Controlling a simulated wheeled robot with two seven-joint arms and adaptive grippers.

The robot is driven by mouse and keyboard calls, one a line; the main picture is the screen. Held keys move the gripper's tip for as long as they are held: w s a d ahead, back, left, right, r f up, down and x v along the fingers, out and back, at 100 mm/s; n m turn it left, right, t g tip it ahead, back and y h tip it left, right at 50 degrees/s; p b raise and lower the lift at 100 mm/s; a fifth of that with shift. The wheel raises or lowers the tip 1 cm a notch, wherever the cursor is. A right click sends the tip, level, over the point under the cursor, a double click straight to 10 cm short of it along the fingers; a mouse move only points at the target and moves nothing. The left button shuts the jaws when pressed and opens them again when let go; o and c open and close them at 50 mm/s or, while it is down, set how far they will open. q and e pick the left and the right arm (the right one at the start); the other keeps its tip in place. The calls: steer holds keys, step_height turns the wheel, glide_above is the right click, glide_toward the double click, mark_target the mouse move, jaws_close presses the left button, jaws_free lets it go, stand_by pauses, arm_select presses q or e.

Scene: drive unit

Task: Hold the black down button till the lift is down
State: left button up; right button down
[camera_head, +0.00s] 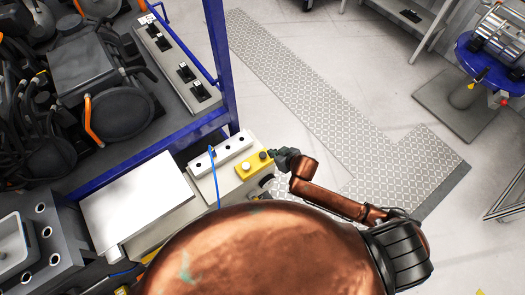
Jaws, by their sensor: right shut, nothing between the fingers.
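A small yellow button box (252,167) sits on a pale cabinet top at the middle of the view. It carries a white button (246,167) and a black button (263,155). My right gripper (275,154) is shut and empty, with its tips right beside the black button. I cannot tell whether they touch or press it. My copper-coloured right arm comes in from the lower right. My left gripper is not in view. I cannot tell which structure is the lift, or its height.
A blue frame (222,60) with machinery stands at the left. A white panel (138,203), a socket strip (221,153) and a blue cable (214,178) are left of the button box. A blue round stand (480,60) is at the far right. The patterned floor mat (300,90) is clear.

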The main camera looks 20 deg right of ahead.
steer(key=shift+a+r, duration=0.3)
steer(key=shift+r, duration=0.2)
steer(key=b, duration=0.2)
glide_above(262, 156)
step_height(262, 156, down, 7)
steer(key=shift+r, duration=0.1)
step_height(262, 156, down, 3)
steer(key=shift+w+f, duration=0.1)
steer(key=shift+f, duration=0.5)
